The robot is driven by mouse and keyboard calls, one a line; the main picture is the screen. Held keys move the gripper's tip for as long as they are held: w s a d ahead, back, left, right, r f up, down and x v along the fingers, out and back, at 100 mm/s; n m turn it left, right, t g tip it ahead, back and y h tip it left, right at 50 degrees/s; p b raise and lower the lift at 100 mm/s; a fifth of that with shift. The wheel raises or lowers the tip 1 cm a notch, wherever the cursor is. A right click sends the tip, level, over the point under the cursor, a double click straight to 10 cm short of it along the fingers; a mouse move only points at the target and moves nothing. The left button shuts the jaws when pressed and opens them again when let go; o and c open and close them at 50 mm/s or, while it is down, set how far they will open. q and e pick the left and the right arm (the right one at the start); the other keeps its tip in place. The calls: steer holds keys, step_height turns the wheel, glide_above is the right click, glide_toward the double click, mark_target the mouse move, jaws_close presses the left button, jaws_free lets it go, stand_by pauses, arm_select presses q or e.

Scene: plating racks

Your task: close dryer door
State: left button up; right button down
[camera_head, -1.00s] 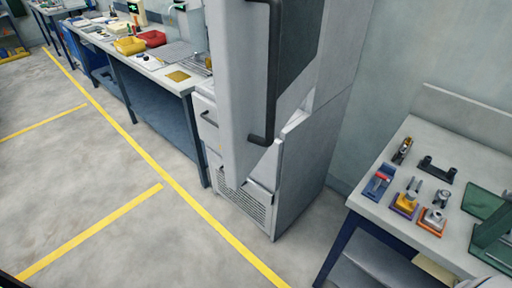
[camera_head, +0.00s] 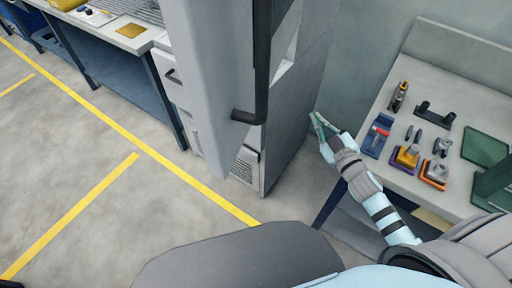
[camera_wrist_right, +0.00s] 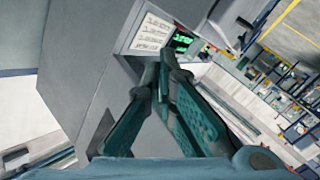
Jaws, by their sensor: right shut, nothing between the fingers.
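The dryer (camera_head: 290,130) is a tall grey cabinet in the middle of the head view. Its door (camera_head: 208,90) stands open, swung out toward me, with a long dark bar handle (camera_head: 262,70) on it. The upper part of the door is cut off by the frame. My right gripper (camera_head: 317,121) is to the right of the dryer's side wall, apart from the handle. Its green-padded fingers are shut and empty. My left gripper is not in view.
A workbench (camera_head: 455,75) on the right carries several small fixtures and tools, close to my right forearm. Another bench (camera_head: 110,38) stands left of the dryer. The floor with yellow lines (camera_head: 85,165) is clear on the left.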

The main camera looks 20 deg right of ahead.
steer(key=s+a+r+n+g+y, duration=0.1)
steer(key=a+r+n+y, duration=0.3)
steer(key=r+n+y, duration=0.4)
steer(key=s+a+r+n+y, duration=0.1)
steer(key=a+r+n+y, duration=0.3)
steer(key=r+n+y, duration=0.45)
steer(key=s+a+r+n+g, duration=0.2)
steer(key=s+n+g, duration=1.25)
steer(key=g, duration=0.45)
steer(key=p, duration=0.2)
glide_toward(224, 158)
steer(key=s, duration=0.3)
steer(key=a, duration=0.1)
steer(key=w+a, duration=0.1)
steer(key=a, duration=0.1)
steer(key=w+a+p, duration=0.1)
steer(key=shift+w+a, duration=0.25)
steer(key=shift+a, duration=0.05)
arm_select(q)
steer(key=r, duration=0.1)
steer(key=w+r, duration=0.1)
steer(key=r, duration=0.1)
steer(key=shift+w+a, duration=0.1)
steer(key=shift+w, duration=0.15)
